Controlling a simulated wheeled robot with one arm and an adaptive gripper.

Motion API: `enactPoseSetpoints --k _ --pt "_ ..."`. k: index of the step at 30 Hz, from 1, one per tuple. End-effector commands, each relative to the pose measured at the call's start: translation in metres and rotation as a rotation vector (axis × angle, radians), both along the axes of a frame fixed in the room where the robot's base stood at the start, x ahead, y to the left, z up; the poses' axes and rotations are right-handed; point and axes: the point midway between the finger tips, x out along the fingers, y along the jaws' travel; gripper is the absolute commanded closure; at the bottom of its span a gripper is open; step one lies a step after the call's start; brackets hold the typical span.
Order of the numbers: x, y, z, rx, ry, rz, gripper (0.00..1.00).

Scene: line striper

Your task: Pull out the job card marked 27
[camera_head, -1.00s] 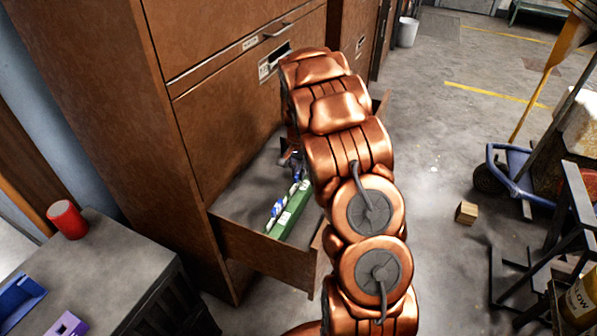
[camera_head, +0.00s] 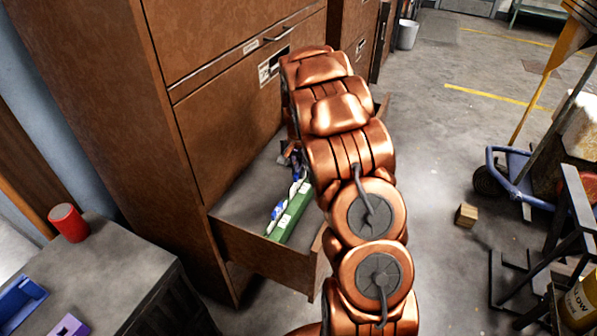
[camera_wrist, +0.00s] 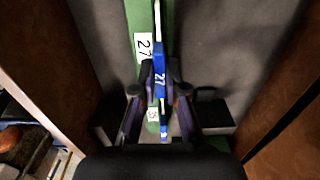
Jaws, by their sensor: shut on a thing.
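A blue job card marked 27 (camera_wrist: 159,78) stands in a long green holder (camera_wrist: 140,12) inside the open drawer. My gripper (camera_wrist: 160,92) is shut on this card, one finger on each side. The holder bears a white 27 label (camera_wrist: 143,46) beside the card and another white label (camera_wrist: 152,114) nearer my wrist. In the head view, the green holder (camera_head: 291,215) lies along the drawer floor with blue and white pieces at its side. My arm hides much of the drawer there, and my gripper (camera_head: 292,158) shows only partly.
The open drawer (camera_head: 262,247) belongs to a tall brown cabinet (camera_head: 110,110); its side walls flank my gripper. A grey bench (camera_head: 105,270) with a red can (camera_head: 68,222) stands at left. A wooden block (camera_head: 466,214) and a blue-framed cart (camera_head: 515,175) are on the floor at right.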

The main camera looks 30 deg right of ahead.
Motion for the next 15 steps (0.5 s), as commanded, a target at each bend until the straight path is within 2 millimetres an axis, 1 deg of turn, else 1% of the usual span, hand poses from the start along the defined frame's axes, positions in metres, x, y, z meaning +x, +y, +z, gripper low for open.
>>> enactPoseSetpoints --k 15 --pt "0.0 0.0 0.022 0.0 -0.001 0.0 1.0"
